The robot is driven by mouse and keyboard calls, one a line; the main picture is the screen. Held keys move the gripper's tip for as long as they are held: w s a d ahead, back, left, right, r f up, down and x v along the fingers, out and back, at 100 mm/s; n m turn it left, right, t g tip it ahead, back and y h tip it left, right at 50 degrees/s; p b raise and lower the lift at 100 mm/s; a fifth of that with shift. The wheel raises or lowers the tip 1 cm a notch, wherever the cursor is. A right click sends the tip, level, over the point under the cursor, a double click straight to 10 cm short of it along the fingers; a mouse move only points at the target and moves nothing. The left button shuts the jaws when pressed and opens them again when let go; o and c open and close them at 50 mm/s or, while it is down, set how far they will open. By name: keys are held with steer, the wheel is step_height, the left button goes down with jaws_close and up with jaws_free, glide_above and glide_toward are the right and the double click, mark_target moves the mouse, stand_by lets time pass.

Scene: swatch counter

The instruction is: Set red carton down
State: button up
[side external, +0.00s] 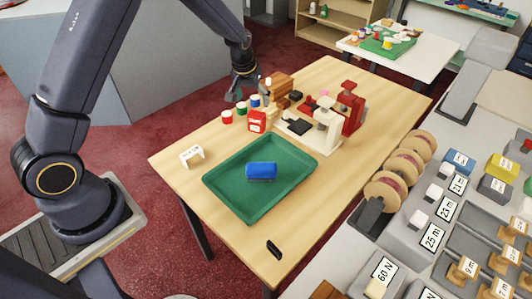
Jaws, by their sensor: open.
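A small red carton (257,122) with a pale label stands upright on the wooden table (335,190), just behind the green tray. My gripper (248,93) is open, above and slightly left of the carton in the picture, over the far-left side of the table. Its fingers look empty and appear apart from the carton, though they are small and partly lost among the items there.
A green tray (232,210) holds a blue object (262,171). Red, green and blue-marked pots, including a red one (227,117), and a brown block (280,84) crowd near the carton. A white press (327,125) and red press (352,105) stand right. The near-right tabletop is mostly clear.

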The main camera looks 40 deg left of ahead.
steer(key=s+d+r+m+t, duration=0.1)
steer(key=s+d+r, duration=0.1)
steer(key=s+r, duration=0.55)
steer(key=s+d+r+m, duration=0.1)
steer(key=s+d+r, duration=0.25)
steer(key=r, duration=0.65)
steer(key=s+d+r+m, duration=0.1)
steer(key=s+r, duration=0.1)
steer(key=s, duration=0.7)
steer(key=s+d+r+m+t+h, duration=0.1)
steer(key=s+d+r, duration=0.1)
steer(key=s, duration=0.8)
steer(key=shift+s+m, duration=0.25)
steer(key=shift+m, duration=0.05)
steer(key=shift+o, duration=0.2)
